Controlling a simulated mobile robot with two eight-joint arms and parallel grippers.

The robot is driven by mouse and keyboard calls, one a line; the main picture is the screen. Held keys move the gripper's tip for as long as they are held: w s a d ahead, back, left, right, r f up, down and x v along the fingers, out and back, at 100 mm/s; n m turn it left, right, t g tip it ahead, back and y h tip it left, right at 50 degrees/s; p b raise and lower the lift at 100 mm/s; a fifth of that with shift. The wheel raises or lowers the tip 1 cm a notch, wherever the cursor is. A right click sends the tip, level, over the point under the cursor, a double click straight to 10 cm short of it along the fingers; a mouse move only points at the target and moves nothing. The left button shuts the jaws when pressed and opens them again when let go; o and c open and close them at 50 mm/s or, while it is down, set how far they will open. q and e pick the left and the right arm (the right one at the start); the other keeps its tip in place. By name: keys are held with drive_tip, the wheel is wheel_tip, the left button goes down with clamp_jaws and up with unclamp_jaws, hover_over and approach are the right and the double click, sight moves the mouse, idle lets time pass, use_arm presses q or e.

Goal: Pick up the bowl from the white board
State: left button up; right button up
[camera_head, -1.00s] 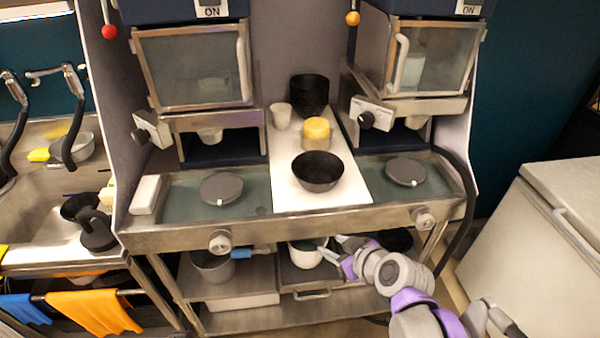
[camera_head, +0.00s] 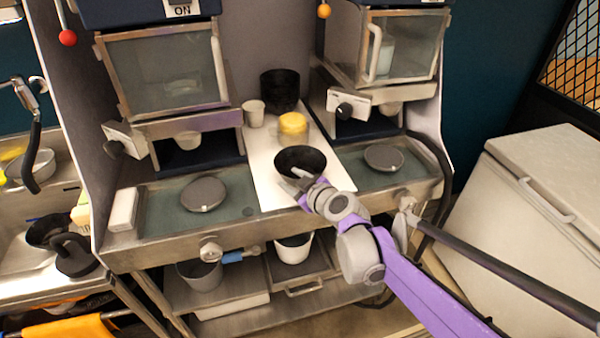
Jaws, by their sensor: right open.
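A black bowl (camera_head: 300,158) stands upright on the white board (camera_head: 268,182), towards its front part. My right gripper (camera_head: 298,184) is at the front rim of the bowl, with its fingers apart. From this view I cannot tell whether a finger touches the bowl or reaches inside it. The gripper hides the bowl's lower front. My left gripper is not in view.
Behind the bowl on the board are a container with a yellow top (camera_head: 293,124), a light cup (camera_head: 254,113) and a stack of black bowls (camera_head: 280,90). Round dark lids lie at the left (camera_head: 203,194) and right (camera_head: 384,157) on the counter.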

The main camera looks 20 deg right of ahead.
drive_tip(key=x, duration=0.5)
clamp_jaws()
